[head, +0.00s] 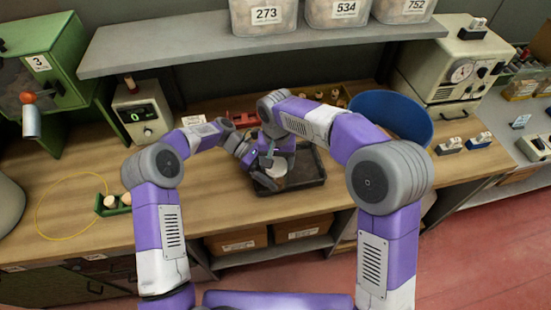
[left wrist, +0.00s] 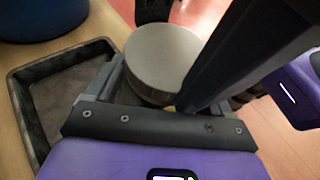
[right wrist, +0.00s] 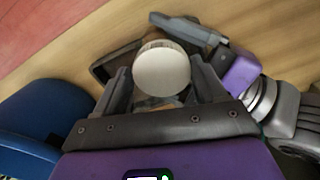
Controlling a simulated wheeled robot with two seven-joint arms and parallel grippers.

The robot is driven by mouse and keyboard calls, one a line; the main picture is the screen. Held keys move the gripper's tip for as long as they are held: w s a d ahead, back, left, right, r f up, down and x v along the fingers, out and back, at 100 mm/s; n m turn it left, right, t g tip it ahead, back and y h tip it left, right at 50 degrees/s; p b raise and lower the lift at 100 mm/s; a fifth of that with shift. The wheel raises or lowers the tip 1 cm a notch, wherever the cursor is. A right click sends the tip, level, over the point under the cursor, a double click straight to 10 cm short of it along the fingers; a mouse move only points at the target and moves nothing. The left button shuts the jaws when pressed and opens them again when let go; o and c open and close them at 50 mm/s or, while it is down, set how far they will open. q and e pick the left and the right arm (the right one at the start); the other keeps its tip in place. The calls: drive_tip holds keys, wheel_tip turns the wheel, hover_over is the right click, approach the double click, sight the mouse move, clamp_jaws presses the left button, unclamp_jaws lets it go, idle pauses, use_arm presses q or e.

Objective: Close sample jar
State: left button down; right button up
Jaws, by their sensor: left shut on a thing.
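A jar with a round pale lid (head: 277,167) is at the black tray in the middle of the bench. The lid also shows from above in the left wrist view (left wrist: 163,60) and the right wrist view (right wrist: 162,70). Its rim looks ribbed, and a little clear jar body (right wrist: 158,101) shows beneath. My left gripper (head: 254,166) is shut on the jar from the left. My right gripper (right wrist: 162,75) is above the lid, its fingers apart on either side of it. I cannot tell whether the lid sits fully on the jar.
The black tray (head: 315,181) lies under both grippers. A blue bin (head: 395,112) stands to the right. A shelf (head: 200,47) overhangs the back.

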drive_tip(key=shift+o, duration=1.3)
drive_tip(key=shift+a, duration=0.2)
drive_tip(key=shift+a+r, duration=0.25)
wheel_tip(320, 180, up, 4)
drive_tip(key=shift+d+r, duration=0.2)
drive_tip(key=shift+r, duration=0.05)
drive_tip(key=shift+f, duration=0.1)
